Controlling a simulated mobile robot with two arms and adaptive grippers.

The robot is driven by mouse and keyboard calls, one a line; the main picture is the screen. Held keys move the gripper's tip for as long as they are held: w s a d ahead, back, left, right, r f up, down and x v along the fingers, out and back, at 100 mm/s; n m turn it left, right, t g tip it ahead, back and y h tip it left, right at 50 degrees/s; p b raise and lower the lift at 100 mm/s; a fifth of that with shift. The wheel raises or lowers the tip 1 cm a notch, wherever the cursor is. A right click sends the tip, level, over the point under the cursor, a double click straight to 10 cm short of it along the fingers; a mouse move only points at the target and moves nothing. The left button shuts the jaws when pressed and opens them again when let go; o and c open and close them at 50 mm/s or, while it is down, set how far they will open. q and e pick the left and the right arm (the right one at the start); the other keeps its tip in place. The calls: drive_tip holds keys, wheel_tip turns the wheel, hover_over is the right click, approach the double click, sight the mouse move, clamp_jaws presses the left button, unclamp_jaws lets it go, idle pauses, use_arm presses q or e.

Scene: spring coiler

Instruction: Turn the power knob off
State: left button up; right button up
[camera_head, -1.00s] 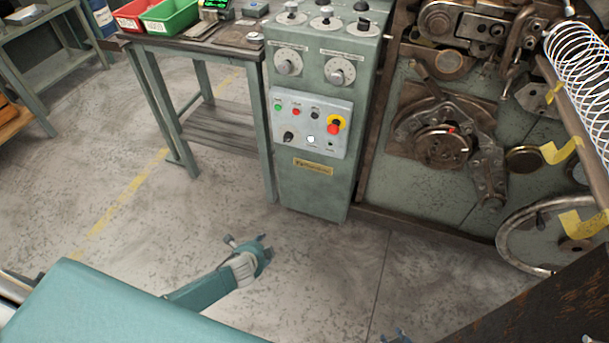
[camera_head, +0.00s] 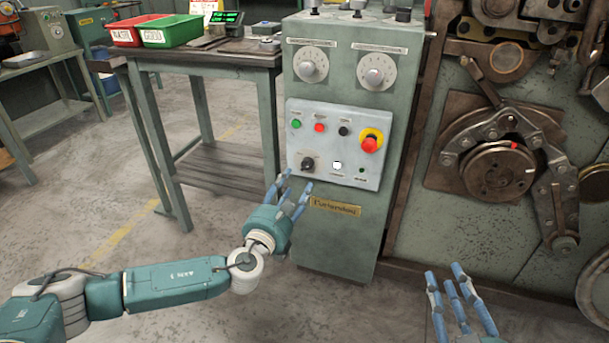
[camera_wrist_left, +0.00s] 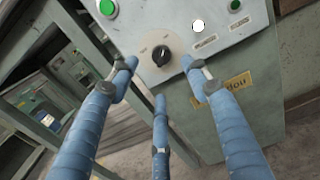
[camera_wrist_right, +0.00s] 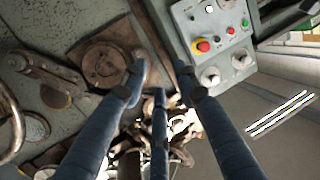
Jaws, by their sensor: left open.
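The power knob (camera_head: 308,163) is a small black rotary knob at the lower left of the light grey control panel (camera_head: 350,180). It also shows in the left wrist view (camera_wrist_left: 161,55), on a round pale plate between and beyond my fingers. My left gripper (camera_head: 292,188) is open and empty, just below and in front of the knob, and appears apart from it. In the left wrist view its blue fingers (camera_wrist_left: 165,85) spread around the knob's outline. My right gripper (camera_head: 456,285) is open and empty, low at the right, in front of the machine's base.
The panel also holds a red emergency button (camera_head: 370,143), a green button (camera_head: 296,124), a red button (camera_head: 319,127) and a white light (camera_head: 337,166). Two dials sit above. A table (camera_head: 200,62) with red and green bins stands left. The coiler machine (camera_head: 500,165) stands right.

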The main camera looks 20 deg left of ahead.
sight(305, 167)
use_arm(q)
drive_tip(key=w+b, duration=0.1)
drive_tip(key=w, duration=0.4)
drive_tip(key=shift+w+f, duration=0.1)
drive_tip(key=w+b, duration=0.1)
drive_tip(key=w, duration=0.3)
drive_tip(key=shift+d, duration=0.1)
drive_tip(key=shift+w+b, duration=0.15)
drive_tip(key=shift+b, duration=0.15)
use_arm(e)
drive_tip(key=s+a+r+t+y, duration=0.1)
drive_tip(key=r+t, duration=0.6)
drive_tip(key=r, duration=0.7)
drive_tip(key=shift+s+r+y, duration=0.3)
drive_tip(key=shift+s+y, duration=0.5)
drive_tip(key=shift+s, duration=0.2)
use_arm(q)
drive_tip(key=c, duration=1.1)
